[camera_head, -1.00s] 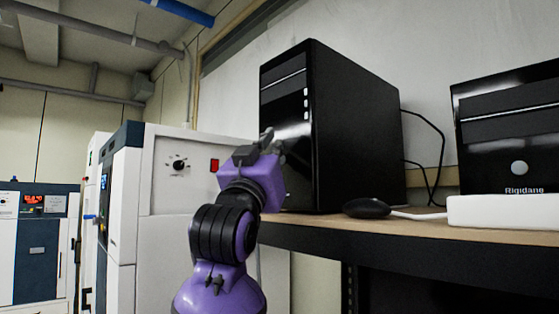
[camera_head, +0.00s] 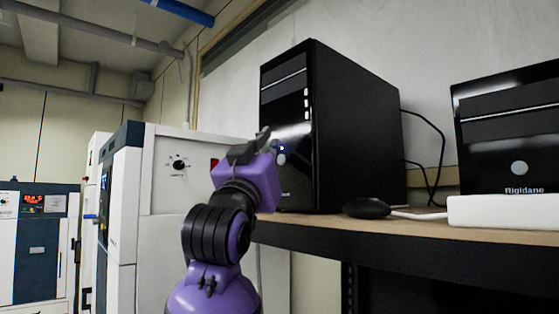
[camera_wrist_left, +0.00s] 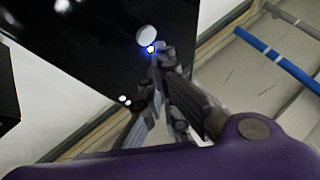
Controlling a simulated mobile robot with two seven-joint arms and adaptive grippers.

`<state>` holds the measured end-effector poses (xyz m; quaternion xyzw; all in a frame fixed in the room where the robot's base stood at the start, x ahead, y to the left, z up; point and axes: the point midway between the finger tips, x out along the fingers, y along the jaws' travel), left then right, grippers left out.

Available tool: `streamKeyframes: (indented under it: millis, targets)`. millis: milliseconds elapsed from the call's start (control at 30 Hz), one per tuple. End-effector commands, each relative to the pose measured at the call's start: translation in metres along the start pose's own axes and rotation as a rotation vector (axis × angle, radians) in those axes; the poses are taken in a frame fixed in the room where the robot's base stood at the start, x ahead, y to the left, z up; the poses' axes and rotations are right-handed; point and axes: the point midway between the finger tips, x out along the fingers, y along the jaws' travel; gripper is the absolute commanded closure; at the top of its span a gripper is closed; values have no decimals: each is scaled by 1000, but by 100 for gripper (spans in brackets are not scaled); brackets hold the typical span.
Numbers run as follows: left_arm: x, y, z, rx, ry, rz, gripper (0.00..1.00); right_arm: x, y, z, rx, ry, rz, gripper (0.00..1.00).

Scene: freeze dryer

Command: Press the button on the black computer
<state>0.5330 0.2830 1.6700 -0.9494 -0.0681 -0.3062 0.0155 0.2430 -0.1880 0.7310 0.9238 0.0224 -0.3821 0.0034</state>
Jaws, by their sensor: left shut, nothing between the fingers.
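The black computer (camera_head: 355,130) stands upright on the wooden shelf. Its round pale button (camera_head: 281,160) is on the glossy front, with a small blue light (camera_head: 282,148) just above it. In the left wrist view the button (camera_wrist_left: 147,35) and the glowing blue light (camera_wrist_left: 151,49) lie just past my fingertips. My left gripper (camera_head: 267,138) is shut and empty, in front of the computer's face, close to the button. In the left wrist view its fingertips (camera_wrist_left: 159,54) are beside the light; I cannot tell whether they touch the front. My right gripper is not in view.
A second black computer (camera_head: 510,130) stands at the right behind a white box-like object (camera_head: 505,211). A black mouse (camera_head: 367,208) lies on the shelf (camera_head: 420,225). White lab machines (camera_head: 180,235) stand to the left behind my arm.

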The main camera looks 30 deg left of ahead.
Motion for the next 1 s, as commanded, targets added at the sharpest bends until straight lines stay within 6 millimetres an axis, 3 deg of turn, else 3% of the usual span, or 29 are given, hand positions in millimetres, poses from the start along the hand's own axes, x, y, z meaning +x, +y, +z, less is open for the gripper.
streamKeyframes:
  millis: [233,733,1000]
  targets:
    - [-3,-3,-2,0,0,-1,100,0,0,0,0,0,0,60]
    - [-37,-27,-27,0,1,-1,100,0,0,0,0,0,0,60]
    - [-42,-31,-30,0,-1,-1,100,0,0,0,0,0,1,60]
